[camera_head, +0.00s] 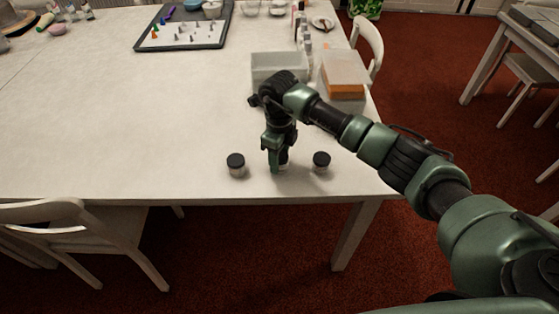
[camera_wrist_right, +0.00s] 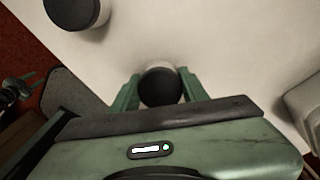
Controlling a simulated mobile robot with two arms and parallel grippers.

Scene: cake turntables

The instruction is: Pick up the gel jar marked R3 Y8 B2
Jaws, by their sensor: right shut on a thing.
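My right gripper (camera_head: 276,165) points down at the near part of the white table. It is shut on a small jar with a black lid, which shows between the fingers in the right wrist view (camera_wrist_right: 160,87). In the head view that jar is mostly hidden by the gripper. Another black-lidded jar (camera_head: 236,165) stands to the left of the gripper, and one more (camera_head: 321,162) stands to its right. I cannot read any marking on the jars.
A whitish open bin (camera_head: 278,62) and a box with orange contents (camera_head: 343,75) stand behind the gripper. A dark tray (camera_head: 184,44) with small coloured and grey pieces lies at the back. A chair (camera_head: 70,215) is at the front left. The table's middle left is clear.

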